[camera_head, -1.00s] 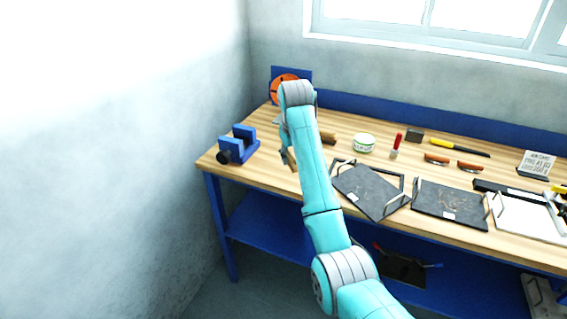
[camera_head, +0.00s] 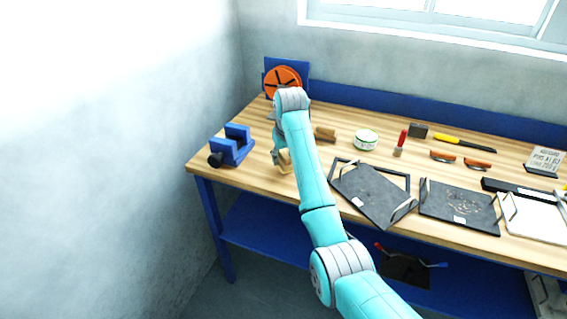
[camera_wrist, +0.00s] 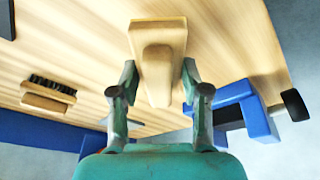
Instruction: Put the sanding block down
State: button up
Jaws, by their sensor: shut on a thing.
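The sanding block, pale wood with a rounded grip on a wider base, is between the fingers of my gripper (camera_wrist: 159,80) in the wrist view, where the block (camera_wrist: 158,38) shows at the top middle. My gripper is shut on its grip, one finger on each side. In the head view my gripper (camera_head: 279,148) is over the left part of the workbench (camera_head: 262,180), and part of the block (camera_head: 286,161) shows beside my arm. I cannot tell whether its base touches the bench top.
A blue vise (camera_head: 232,148) stands to the left and also shows in the wrist view (camera_wrist: 245,106). A wooden brush (camera_wrist: 48,94) lies nearby. An orange disc (camera_head: 283,82) stands behind. A green-white tin (camera_head: 366,140) and dark trays (camera_head: 372,192) are to the right. Bare wood surrounds the block.

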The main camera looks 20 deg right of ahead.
jog(key=shift+f, duration=1.4)
jog(key=o, duration=1.2)
